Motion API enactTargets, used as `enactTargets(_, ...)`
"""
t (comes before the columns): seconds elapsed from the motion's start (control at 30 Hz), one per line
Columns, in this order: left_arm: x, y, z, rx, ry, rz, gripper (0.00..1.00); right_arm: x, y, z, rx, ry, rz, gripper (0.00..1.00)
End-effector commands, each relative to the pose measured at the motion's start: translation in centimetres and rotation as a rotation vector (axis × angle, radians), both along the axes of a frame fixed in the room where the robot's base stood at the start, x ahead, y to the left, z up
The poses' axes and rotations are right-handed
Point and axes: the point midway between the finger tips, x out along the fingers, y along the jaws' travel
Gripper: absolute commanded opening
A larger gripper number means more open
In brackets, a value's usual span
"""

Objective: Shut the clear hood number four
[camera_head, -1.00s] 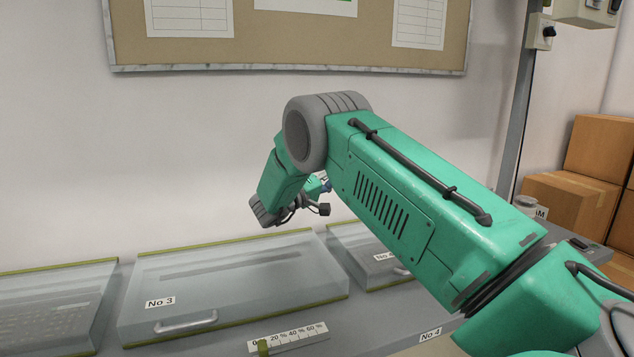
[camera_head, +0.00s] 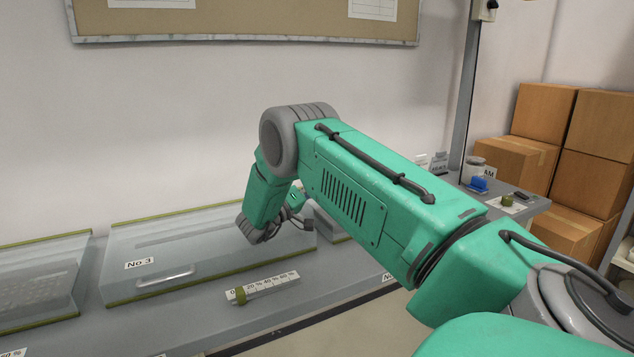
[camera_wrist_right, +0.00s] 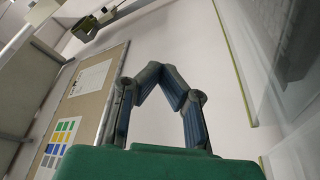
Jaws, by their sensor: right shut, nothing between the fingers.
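The clear hood number four (camera_head: 333,226) is mostly hidden behind my right arm in the head view. Only a pale strip with an olive edge shows, so I cannot tell how far it is open. My right gripper (camera_wrist_right: 161,74) is shut and empty, its dark fingers meeting at the tips in the wrist view. In the head view its dark parts (camera_head: 301,219) show beside the wrist, near the right end of hood number three. A clear pane with an olive edge (camera_wrist_right: 234,62) stands right of the fingers; I cannot tell which hood it is. My left gripper is out of view.
Hood number three (camera_head: 205,262), with a handle (camera_head: 165,276), lies down at left. A percent scale with a green slider (camera_head: 240,295) is on the bench front. Small items, including a blue one (camera_head: 478,184), are at right, before cardboard boxes (camera_head: 545,112).

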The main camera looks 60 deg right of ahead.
Motion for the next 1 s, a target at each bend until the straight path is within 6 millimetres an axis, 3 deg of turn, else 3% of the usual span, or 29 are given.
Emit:
enactTargets(0.67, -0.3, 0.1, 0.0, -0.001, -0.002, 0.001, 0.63, 0.2, 0.5, -0.6, 0.001, 0.001, 0.000, 0.00)
enactTargets(0.77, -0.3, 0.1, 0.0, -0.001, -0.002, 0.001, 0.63, 0.6, 1.7, -0.9, 0.003, 0.001, 0.003, 0.00)
enactTargets(1.0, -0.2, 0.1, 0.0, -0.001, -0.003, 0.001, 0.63, 1.8, 6.8, -0.9, 0.003, 0.001, 0.003, 0.00)
